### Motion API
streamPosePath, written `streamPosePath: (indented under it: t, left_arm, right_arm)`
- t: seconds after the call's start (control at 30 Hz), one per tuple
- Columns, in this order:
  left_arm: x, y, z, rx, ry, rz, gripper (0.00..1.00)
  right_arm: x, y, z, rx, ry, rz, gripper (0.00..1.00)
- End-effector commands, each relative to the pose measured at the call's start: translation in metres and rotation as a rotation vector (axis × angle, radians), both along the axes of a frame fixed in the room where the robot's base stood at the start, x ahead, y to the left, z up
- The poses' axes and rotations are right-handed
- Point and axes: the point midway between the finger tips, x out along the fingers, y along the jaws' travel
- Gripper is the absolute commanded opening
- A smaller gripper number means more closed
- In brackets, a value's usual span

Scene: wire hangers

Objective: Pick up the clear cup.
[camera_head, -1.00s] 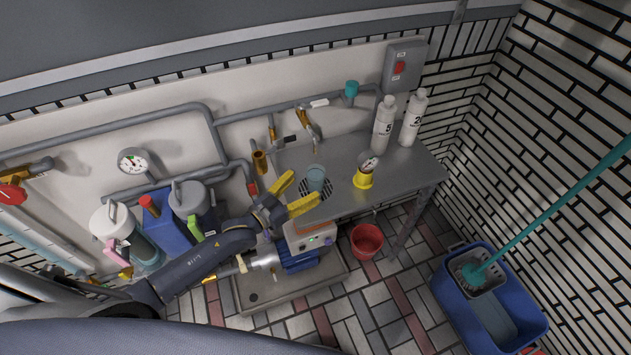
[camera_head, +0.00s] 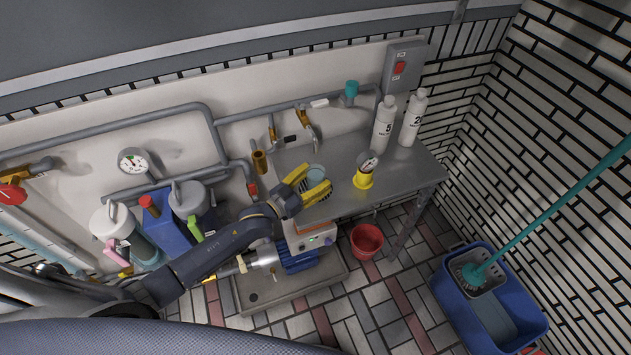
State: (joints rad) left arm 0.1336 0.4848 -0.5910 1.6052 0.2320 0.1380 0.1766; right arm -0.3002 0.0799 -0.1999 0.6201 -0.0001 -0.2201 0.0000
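The clear cup (camera_head: 316,173), with a bluish tint, stands upright on the grey metal table over the round drain grate, near the table's left end. My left gripper (camera_head: 312,183) has yellow fingers and reaches in from the left. Its fingers are spread apart, one on the left side of the cup and one at its front right. The cup's lower part is partly hidden by the fingers. I cannot tell whether either finger touches it. My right gripper is not in view.
On the table (camera_head: 400,174), a yellow-based gauge (camera_head: 364,172) stands to the right of the cup. Two white bottles (camera_head: 383,123) stand farther back right. A tap (camera_head: 306,126) is on the wall behind the cup. A red bucket (camera_head: 367,241) is on the floor below.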

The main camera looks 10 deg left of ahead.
Motion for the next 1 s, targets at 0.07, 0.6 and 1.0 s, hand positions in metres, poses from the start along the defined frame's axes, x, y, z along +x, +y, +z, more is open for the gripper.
streamPosePath:
  t: [0.07,0.6,1.0]
  left_arm:
    - [-0.0002,0.0001,0.0000,0.000,0.000,0.000,0.52]
    - [0.0000,0.0001,0.0004,-0.001,-0.001,0.000,0.11]
    - [-0.0017,0.0008,0.0064,0.000,0.000,0.000,0.11]
  right_arm:
    - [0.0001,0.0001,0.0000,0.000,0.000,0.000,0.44]
    - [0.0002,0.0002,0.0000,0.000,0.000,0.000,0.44]
    - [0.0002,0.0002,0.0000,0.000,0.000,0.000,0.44]
